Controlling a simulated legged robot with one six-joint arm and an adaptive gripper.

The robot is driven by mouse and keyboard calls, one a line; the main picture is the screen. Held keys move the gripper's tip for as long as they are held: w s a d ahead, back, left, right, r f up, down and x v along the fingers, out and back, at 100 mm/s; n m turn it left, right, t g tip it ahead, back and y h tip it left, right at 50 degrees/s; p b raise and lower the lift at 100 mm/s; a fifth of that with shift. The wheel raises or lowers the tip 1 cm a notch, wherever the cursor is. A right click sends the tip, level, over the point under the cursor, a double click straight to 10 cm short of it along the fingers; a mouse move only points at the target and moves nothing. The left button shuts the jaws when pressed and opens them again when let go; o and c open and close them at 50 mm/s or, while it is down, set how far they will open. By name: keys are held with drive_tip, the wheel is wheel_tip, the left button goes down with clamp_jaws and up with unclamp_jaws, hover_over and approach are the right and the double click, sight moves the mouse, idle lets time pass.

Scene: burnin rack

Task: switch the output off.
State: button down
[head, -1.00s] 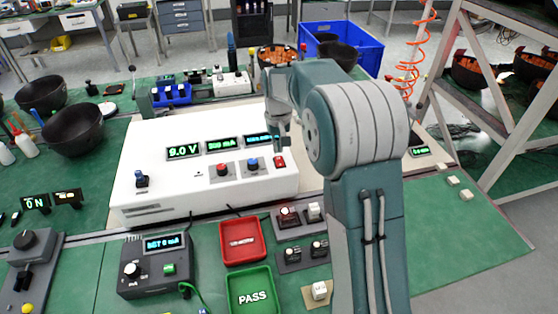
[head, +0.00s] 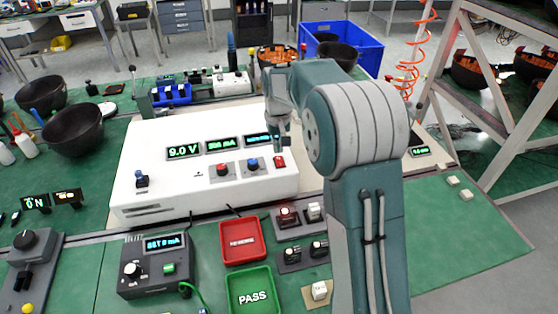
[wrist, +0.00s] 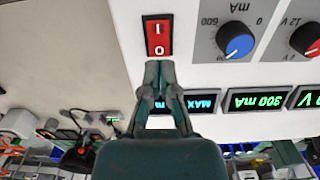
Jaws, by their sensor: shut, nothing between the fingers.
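The white power supply (head: 150,205) stands on the bench with lit green displays; one reads 9.0 V (head: 184,152). Its red rocker switch (head: 280,162) is at the right end of the panel. In the wrist view the red switch (wrist: 157,36) shows I and O marks, with O on the side nearer my fingers. My gripper (wrist: 159,64) is shut and empty, its fingertips at the O edge of the switch; I cannot tell whether they touch.
A blue knob (wrist: 235,41) and a red knob (wrist: 306,39) sit beside the switch. A red tray (head: 222,241) and a green PASS tray (head: 233,290) lie in front of the supply. A blue bin (head: 372,55) stands behind.

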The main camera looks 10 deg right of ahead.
sight(278, 158)
drive_tip(key=shift+f, duration=1.3)
idle(0.9)
drive_tip(key=shift+r, duration=3.5)
